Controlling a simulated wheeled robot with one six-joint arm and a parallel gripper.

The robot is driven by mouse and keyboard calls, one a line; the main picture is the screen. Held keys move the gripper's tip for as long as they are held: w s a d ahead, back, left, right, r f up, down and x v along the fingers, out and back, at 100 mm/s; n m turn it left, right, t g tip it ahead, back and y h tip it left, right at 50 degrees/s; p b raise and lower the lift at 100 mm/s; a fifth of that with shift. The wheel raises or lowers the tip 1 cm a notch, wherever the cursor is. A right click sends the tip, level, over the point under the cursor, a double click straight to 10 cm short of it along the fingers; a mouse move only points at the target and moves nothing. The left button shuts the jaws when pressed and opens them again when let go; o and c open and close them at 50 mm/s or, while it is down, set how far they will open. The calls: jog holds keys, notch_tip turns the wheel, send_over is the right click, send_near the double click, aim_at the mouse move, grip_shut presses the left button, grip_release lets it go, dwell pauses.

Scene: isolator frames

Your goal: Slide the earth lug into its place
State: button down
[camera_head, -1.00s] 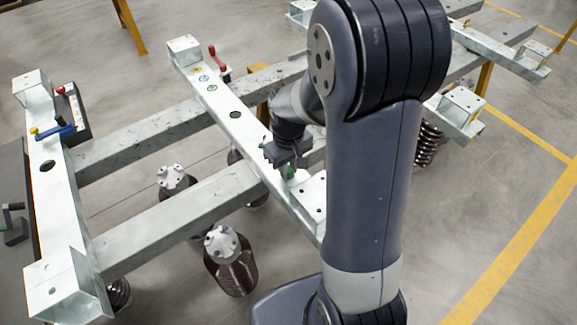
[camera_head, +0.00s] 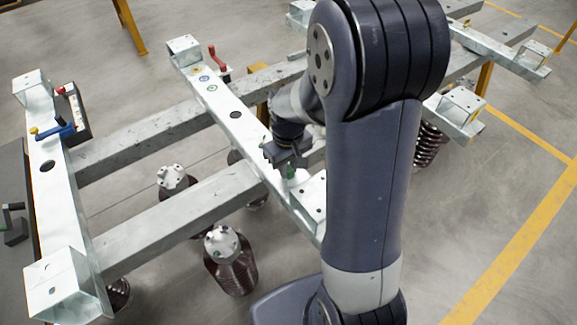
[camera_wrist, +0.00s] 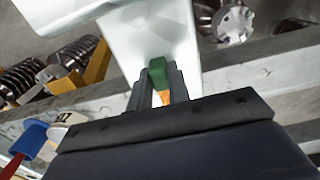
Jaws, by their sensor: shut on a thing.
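My gripper (camera_head: 287,163) is low over the pale metal cross beam (camera_head: 258,150), near the beam's front end. In the wrist view its two fingers (camera_wrist: 159,86) are shut on a small green piece (camera_wrist: 157,70), which I take to be the earth lug. An orange part (camera_wrist: 165,97) shows below the green, between the fingers. The green piece also shows just under the gripper in the head view (camera_head: 290,172). Its far end lies against or just over the pale beam face (camera_wrist: 150,35); I cannot tell whether it touches. The seat of the lug is not clear.
A red-handled lever (camera_head: 218,62) stands at the beam's far end, near small coloured ring marks (camera_head: 207,82). A blue-handled lever (camera_head: 55,130) is on the left beam. Grey rails (camera_head: 180,212) cross under the beams.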

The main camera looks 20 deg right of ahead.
jog(key=shift+w+a+p, duration=0.1)
jog(key=shift+w+a, duration=0.15)
jog(key=shift+w, duration=0.5)
jog(key=shift+w+a+p, duration=0.15)
jog(key=shift+w+a, duration=0.1)
jog(key=shift+w, duration=0.5)
jog(key=shift+w+a+p, duration=0.1)
jog(key=shift+w+a, duration=0.15)
jog(key=shift+w, duration=0.5)
dwell(0.3)
jog(key=c, duration=1.3)
grip_release()
jog(key=shift+c, duration=0.5)
notch_tip(320, 180, up, 10)
jog(key=p, duration=0.8)
